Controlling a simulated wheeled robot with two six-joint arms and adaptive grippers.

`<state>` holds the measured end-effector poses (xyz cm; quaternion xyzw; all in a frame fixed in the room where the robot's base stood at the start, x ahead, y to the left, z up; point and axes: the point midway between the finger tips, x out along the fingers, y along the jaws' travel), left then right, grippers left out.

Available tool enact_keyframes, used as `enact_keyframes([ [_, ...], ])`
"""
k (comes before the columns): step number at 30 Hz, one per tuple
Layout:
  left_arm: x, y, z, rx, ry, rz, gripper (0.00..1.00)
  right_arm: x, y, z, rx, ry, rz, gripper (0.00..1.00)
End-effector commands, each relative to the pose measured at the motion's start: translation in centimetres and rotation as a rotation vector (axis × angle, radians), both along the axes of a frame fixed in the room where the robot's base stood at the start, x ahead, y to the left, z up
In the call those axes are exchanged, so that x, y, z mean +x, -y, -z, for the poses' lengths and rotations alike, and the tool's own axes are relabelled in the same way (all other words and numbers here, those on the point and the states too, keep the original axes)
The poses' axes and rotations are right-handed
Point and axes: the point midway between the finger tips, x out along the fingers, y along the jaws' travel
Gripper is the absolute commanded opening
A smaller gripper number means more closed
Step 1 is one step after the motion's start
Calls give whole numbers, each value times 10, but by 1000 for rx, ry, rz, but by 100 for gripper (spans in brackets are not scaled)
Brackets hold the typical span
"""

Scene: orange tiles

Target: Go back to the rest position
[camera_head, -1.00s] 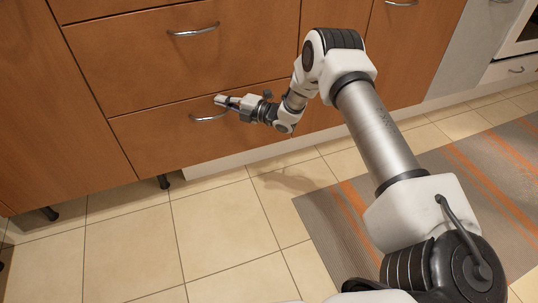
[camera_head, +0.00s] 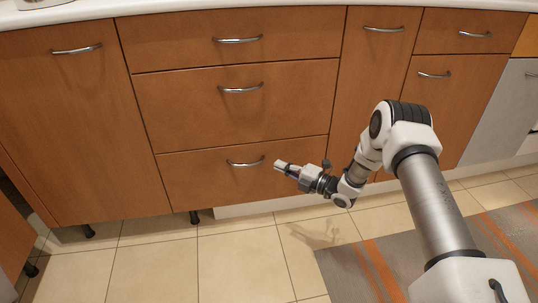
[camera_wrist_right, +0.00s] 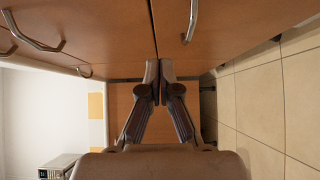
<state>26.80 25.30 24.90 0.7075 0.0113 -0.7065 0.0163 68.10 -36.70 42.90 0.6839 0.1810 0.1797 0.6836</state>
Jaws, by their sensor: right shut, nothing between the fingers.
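My right gripper (camera_head: 279,165) is shut and empty in the head view. It is in front of the lower part of the wooden cabinets, just right of the bottom drawer's handle (camera_head: 245,163), and appears apart from it. In the right wrist view my right gripper (camera_wrist_right: 159,64) shows its two fingers together with nothing between them. My right arm reaches in from the lower right with its elbow raised. My left gripper is not in view.
A stack of three closed drawers (camera_head: 240,110) stands ahead, with closed cabinet doors (camera_head: 80,130) on both sides. The white countertop (camera_head: 180,7) runs above. A striped grey and orange rug (camera_head: 350,275) lies on the tiled floor (camera_head: 235,268). Open floor shows at lower left.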

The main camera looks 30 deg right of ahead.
Motion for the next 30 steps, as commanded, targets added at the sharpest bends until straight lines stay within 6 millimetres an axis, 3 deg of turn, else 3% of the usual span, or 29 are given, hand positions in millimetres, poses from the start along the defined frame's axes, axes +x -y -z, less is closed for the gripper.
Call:
enact_keyframes([
  [4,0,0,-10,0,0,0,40,-16,9,-1,0,-1,0,0],
  [11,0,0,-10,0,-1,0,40,-18,6,1,-1,-3,-8,0],
  [14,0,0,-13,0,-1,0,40,-16,-23,2,-9,-16,-60,0],
  [17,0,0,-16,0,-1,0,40,-35,-84,22,26,-125,-112,0],
  [19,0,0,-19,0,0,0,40,-66,-127,54,92,-339,-76,0],
  [22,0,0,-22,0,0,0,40,-133,-161,107,238,-750,89,0],
  [25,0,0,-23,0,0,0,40,-211,-166,143,369,-1111,344,0],
  [30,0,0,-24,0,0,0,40,-324,-146,162,553,-1479,844,0],
])
